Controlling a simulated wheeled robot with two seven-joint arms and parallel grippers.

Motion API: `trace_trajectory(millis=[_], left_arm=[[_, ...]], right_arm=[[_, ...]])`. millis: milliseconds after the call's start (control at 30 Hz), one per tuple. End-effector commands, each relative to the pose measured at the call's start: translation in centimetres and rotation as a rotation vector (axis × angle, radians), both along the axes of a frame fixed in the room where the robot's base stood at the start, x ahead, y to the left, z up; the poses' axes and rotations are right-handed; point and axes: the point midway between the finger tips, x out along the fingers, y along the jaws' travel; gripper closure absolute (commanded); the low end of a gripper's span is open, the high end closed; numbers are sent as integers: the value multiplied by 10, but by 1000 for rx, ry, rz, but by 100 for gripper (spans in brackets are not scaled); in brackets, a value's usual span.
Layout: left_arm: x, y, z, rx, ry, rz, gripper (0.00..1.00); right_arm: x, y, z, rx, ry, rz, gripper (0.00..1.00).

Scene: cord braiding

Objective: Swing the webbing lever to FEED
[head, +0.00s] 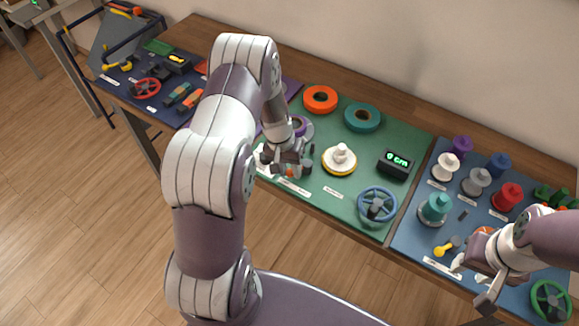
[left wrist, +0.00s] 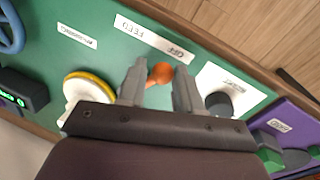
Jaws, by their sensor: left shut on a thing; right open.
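The webbing lever's orange knob (left wrist: 161,72) sits between the fingers of my left gripper (left wrist: 160,86) in the left wrist view. My left gripper (head: 287,170) is shut on it at the front edge of the green mat (head: 325,195). In the left wrist view a white label strip (left wrist: 150,38) beside the lever reads FEED and OFF, and the knob is nearer the OFF end. In the head view the fingers mostly hide the lever. My right gripper (head: 474,280) is open over the front of the blue mat (head: 408,240).
A white and yellow spool (head: 340,159), a blue handwheel (head: 377,205) and a display reading 0 cm (head: 396,164) stand right of the lever. Orange (head: 320,99) and teal (head: 362,117) rolls lie behind. Several coloured bobbins (head: 507,197) stand on the blue mat.

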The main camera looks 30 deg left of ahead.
Motion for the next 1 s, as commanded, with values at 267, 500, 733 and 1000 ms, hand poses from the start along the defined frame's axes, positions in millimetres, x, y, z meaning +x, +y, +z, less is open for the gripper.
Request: trace_trajectory(millis=[267, 500, 733, 1000], left_arm=[[-2, -8, 2, 4, -11, 194, 96], [-5, -20, 3, 4, -13, 421, 96], [-5, -32, 5, 3, -15, 639, 96], [-3, -44, 6, 2, -15, 860, 97]], right_arm=[[0, 0, -1, 0, 0, 0, 57], [0, 0, -2, 0, 0, 0, 57], [0, 0, 2, 0, 0, 0, 57], [0, 0, 11, 0, 0, 0, 57]])
